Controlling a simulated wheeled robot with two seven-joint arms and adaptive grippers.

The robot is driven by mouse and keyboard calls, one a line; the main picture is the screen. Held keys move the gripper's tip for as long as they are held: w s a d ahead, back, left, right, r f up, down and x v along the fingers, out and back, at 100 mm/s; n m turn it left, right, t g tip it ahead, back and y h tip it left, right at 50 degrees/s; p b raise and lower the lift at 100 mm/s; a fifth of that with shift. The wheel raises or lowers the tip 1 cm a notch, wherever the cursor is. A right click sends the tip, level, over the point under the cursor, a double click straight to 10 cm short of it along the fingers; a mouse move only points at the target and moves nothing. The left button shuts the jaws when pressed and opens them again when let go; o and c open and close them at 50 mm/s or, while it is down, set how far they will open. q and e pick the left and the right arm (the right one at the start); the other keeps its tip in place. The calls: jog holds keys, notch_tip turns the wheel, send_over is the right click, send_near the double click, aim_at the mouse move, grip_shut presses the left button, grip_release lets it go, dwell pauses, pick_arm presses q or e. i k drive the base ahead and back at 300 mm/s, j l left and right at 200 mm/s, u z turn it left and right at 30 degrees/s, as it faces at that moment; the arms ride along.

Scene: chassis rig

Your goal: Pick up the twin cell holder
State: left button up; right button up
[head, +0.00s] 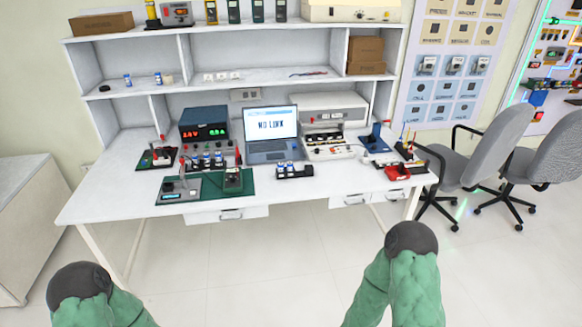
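Small dark holders with blue-and-white cells stand on the white workbench (300,198). One dark holder (294,172) sits in front of the laptop, near the middle of the bench. Another group of cells (207,161) stands in front of the red-and-green display unit. A small dark fixture (233,179) stands on the green mat. At this size I cannot tell which of these is the twin cell holder. Parts of my green arms with dark round ends show at the bottom, well short of the bench. Neither gripper is in view.
A laptop (271,133) reading "NO LINK" stands behind the middle holder. A power supply (204,124) is left of it, a cream instrument (325,135) right. A red tool (397,172) lies near the right edge. Grey chairs (460,150) stand right. The front floor is clear.

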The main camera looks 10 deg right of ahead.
aim_at(308, 172)
jog(key=i+l, duration=0.25)
jog(key=i, duration=0.15)
jog(key=i+l, duration=0.2)
jog(key=i, duration=0.25)
jog(key=i+l, duration=0.25)
jog(key=i, duration=0.15)
jog(key=i+l, duration=0.2)
jog(key=i, duration=0.2)
